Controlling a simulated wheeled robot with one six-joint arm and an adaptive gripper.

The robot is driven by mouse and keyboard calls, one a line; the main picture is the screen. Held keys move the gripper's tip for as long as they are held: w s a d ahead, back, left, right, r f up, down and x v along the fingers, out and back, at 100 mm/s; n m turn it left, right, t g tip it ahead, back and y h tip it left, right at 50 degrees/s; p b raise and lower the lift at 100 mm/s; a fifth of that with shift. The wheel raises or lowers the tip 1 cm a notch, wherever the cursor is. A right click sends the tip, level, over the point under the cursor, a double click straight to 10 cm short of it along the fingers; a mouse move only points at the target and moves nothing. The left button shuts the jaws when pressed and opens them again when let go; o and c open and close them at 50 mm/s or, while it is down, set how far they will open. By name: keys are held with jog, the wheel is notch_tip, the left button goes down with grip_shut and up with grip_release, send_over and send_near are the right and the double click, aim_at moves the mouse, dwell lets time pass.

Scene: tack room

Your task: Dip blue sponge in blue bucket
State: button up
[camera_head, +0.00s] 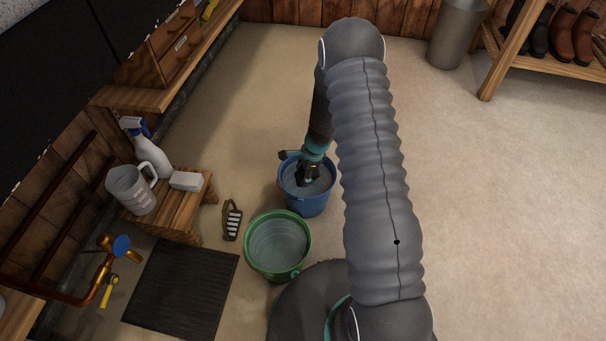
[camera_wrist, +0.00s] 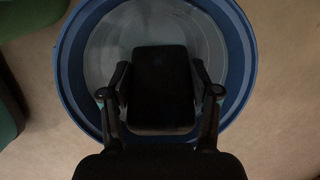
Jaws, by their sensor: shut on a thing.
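The blue bucket (camera_head: 306,207) stands on the floor near the middle of the head view, with pale water in it. Its round rim (camera_wrist: 72,62) fills much of the wrist view. My gripper (camera_head: 309,173) points down into the bucket's opening. In the wrist view its two fingers close on the sides of a block, the blue sponge (camera_wrist: 160,88), which looks almost black in this light. The sponge is inside the rim outline, over the water. I cannot tell whether it touches the water. In the head view the sponge is largely hidden by my gripper.
A green bucket (camera_head: 277,270) with water stands just in front of the blue one. A brush (camera_head: 232,220) and a dark mat (camera_head: 180,290) lie to the left. A wooden stool (camera_head: 182,216) holds a jug, a spray bottle and a pale block. The floor at right is clear.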

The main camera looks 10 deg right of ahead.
aim_at(303, 172)
jog(key=p+v, duration=0.2)
jog(key=v, duration=0.1)
jog(key=a+p+v, duration=0.1)
jog(key=p+v, duration=0.1)
jog(key=v, duration=0.1)
jog(key=a+p+v, duration=0.1)
jog(key=p+v, duration=0.1)
jog(key=v, duration=0.1)
jog(key=shift+w+r+p, duration=0.25)
jog(key=shift+w+p, duration=0.1)
jog(key=shift+w, duration=0.1)
jog(key=shift+a+v, duration=0.2)
jog(key=shift+v, duration=0.75)
jog(key=shift+b, duration=0.3)
